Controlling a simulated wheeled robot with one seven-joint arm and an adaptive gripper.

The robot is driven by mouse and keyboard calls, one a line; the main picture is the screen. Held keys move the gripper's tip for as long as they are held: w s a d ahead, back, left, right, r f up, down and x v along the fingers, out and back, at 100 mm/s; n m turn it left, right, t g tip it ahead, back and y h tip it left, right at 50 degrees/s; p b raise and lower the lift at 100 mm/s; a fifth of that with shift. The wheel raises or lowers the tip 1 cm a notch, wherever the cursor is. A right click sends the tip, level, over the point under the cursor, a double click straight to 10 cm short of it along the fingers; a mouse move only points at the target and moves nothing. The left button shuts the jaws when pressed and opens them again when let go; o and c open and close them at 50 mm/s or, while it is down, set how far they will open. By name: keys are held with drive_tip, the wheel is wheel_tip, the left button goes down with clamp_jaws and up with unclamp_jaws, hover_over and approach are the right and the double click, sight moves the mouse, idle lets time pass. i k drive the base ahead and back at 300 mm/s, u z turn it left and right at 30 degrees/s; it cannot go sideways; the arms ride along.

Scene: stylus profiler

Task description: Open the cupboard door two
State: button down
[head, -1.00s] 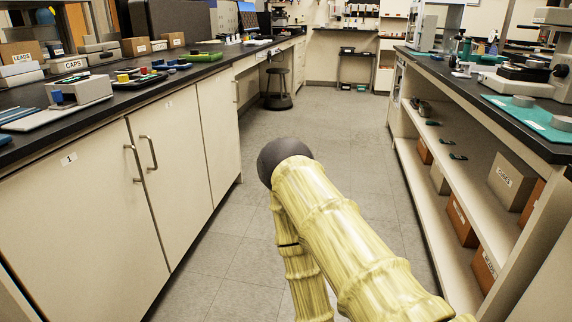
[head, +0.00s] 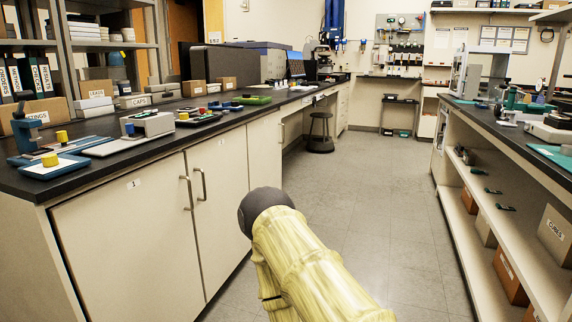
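The cupboard door marked 1 (head: 115,240) is at the left under the black bench top, and it is shut. The door to its right, door two (head: 225,205), is also shut; its small label (head: 222,141) is too small to read. Door two's bar handle (head: 202,184) is at its left edge, beside the handle of door one (head: 187,193). A part of my arm, yellow with a dark rounded end, rises in the lower middle, in front of door two's lower right in the picture. My gripper is not in view.
A narrower door (head: 265,170) is right of door two. The bench top (head: 90,172) holds trays and small instruments. A stool (head: 320,132) stands further back. Open floor (head: 380,190) runs down the aisle to an open-shelved bench (head: 480,180) at the right.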

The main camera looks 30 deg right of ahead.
sight(216, 167)
drive_tip(key=i, duration=1.35)
drive_tip(key=z, duration=0.55)
